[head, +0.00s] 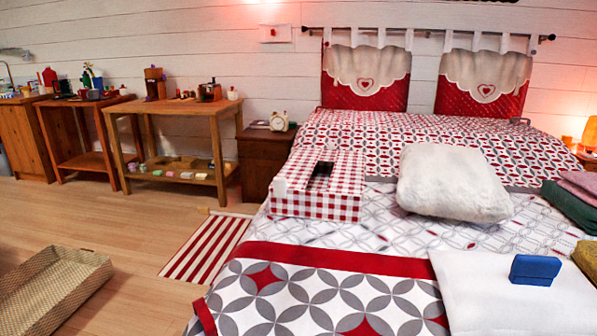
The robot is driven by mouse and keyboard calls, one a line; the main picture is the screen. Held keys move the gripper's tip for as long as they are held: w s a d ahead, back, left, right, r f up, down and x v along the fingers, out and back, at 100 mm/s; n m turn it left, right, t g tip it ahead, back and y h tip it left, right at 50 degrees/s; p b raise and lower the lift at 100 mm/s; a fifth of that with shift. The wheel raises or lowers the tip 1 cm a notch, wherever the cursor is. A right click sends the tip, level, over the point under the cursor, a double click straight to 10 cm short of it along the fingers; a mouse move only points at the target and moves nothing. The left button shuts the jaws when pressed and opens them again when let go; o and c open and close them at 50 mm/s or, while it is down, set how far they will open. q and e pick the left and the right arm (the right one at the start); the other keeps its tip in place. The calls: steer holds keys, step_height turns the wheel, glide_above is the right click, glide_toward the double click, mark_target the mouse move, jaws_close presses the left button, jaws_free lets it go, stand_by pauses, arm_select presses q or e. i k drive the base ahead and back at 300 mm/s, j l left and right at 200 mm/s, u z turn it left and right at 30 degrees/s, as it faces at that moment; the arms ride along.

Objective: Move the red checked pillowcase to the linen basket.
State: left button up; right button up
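The red checked pillowcase (330,205) lies on the bed, left of the middle, as a thick block with red and white checks. A low, shallow woven basket (72,290), which fits the linen basket, stands on the wooden floor at the lower left. Its inside looks empty in the part that shows. Neither of my grippers is in view.
A plump white pillow (450,180) lies right of the pillowcase. A blue object (535,269) sits on a flat white cloth (470,295). Folded towels (572,207) lie at the right edge. A striped rug (207,248) lies between basket and bed. Wooden tables stand along the wall.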

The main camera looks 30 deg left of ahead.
mark_target(27, 311)
steer(key=j+u, duration=0.25)
steer(key=j, duration=0.9)
steer(key=j+z, duration=0.1)
steer(key=j, duration=0.25)
steer(key=k+j+z, duration=0.15)
steer(key=j, duration=0.2)
steer(key=k+j+z, duration=0.1)
steer(key=j, duration=0.25)
steer(key=j+z, duration=0.4)
steer(key=j, duration=0.15)
steer(key=k+j+z, duration=0.1)
steer(key=j+z, duration=0.7)
steer(key=j, duration=0.15)
steer(key=j+z, duration=0.35)
steer(key=j, duration=0.25)
steer(key=i+j+z, duration=0.1)
steer(key=j+z, duration=0.2)
steer(key=j, duration=0.25)
steer(key=j+z, duration=0.3)
steer(key=j, duration=0.25)
steer(key=j+z, duration=0.2)
steer(key=j, duration=2.8)
steer(key=k, duration=0.05)
